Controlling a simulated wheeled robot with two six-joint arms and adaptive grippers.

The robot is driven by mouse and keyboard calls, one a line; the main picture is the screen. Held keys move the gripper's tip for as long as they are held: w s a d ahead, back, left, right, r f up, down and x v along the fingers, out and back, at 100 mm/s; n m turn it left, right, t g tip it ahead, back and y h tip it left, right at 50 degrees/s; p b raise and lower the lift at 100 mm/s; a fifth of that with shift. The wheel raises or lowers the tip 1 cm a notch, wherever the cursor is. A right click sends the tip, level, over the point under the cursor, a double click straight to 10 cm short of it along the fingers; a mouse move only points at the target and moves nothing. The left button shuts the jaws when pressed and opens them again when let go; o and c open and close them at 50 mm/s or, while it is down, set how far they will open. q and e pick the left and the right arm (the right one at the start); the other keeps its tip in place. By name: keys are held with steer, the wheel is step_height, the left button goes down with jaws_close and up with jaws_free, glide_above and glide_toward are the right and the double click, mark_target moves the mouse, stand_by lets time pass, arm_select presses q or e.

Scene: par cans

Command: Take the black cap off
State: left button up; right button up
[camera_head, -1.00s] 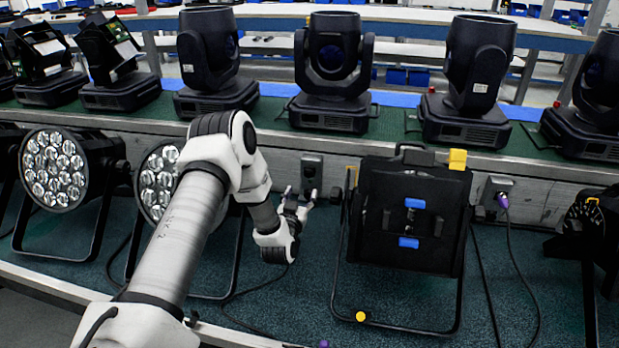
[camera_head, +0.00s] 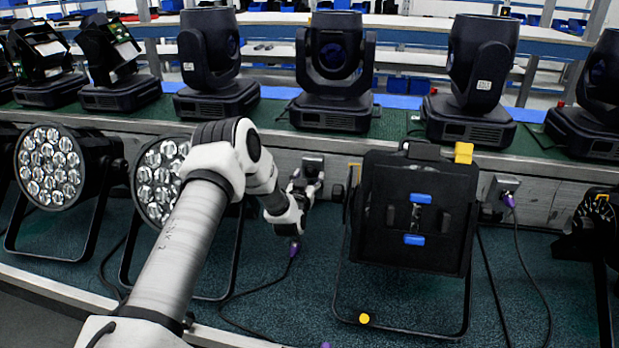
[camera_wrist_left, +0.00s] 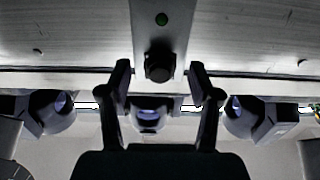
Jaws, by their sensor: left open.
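In the left wrist view, the round black cap (camera_wrist_left: 159,68) sits on a grey socket box (camera_wrist_left: 150,20) with a green light. My left gripper (camera_wrist_left: 160,68) is open, with one dark finger on each side of the cap. Gaps show between the fingers and the cap, and nothing is held. In the head view, my left gripper (camera_head: 305,183) is just in front of the socket box (camera_head: 312,163) on the metal rail, and the cap is not clearly distinguishable there. My right gripper is not in view.
A black square par can (camera_head: 418,210) with blue latches stands close right of my gripper. Par cans with round lenses (camera_head: 50,165) stand to the left. A purple cable plug (camera_head: 294,247) shows below my gripper. Moving-head lights (camera_head: 335,70) line the shelf above.

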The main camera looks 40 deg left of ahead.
mark_target(309, 175)
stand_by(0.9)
arm_select(q)
jaws_close()
steer(key=shift+s, duration=0.1)
steer(key=shift+p+v, duration=0.95)
steer(key=shift+v, duration=0.5)
steer(key=p+v, duration=0.1)
steer(key=v, duration=0.2)
stand_by(0.5)
